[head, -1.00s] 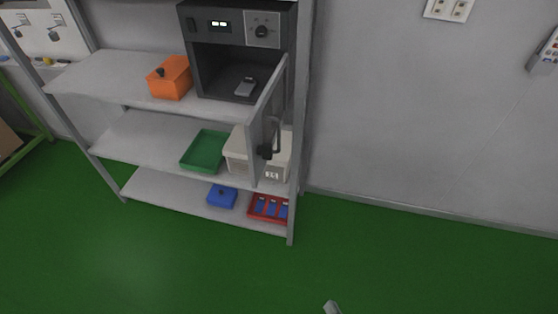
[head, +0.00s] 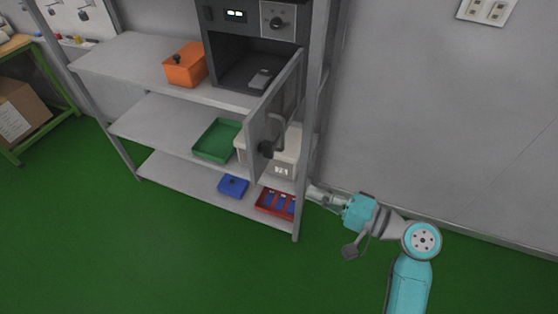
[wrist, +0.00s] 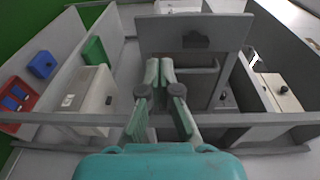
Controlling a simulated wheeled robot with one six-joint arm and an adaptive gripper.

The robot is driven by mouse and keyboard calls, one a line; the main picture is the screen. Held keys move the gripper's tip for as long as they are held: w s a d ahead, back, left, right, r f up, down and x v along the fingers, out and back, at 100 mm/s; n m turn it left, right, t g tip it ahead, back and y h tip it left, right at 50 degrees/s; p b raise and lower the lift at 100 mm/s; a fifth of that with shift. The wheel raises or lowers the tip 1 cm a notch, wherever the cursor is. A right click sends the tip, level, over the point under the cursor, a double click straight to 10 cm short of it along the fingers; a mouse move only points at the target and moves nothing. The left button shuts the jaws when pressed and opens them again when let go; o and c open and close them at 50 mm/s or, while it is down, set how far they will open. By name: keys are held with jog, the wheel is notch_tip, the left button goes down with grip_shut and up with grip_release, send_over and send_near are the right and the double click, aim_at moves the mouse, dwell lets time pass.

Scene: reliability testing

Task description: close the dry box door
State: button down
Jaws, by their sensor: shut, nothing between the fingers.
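The dry box (head: 250,32) is a dark cabinet on the top shelf, with a lit display and a knob on its front. Its grey door (head: 285,92) stands wide open, swung out toward the camera on the right side. A small grey device (head: 261,78) lies inside the box. My gripper (wrist: 159,68) is shut and empty, with its fingertips together. In the head view, it (head: 313,191) is low beside the shelf's right post, below the door and apart from it; its tips are partly hidden.
The shelf also holds an orange box (head: 184,66), a green tray (head: 214,140), a cream bin (head: 286,158), a blue box (head: 233,186) and a red tray (head: 263,206). The right post (head: 300,200) stands close to my gripper. Green floor in front is clear.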

notch_tip(320, 180, up, 4)
jog(key=d+n+g+y, duration=0.1)
jog(key=g, duration=0.1)
send_near(254, 161)
jog(key=x, duration=0.7)
jog(key=shift+w+a+f, duration=0.1)
jog(key=shift+f, duration=0.05)
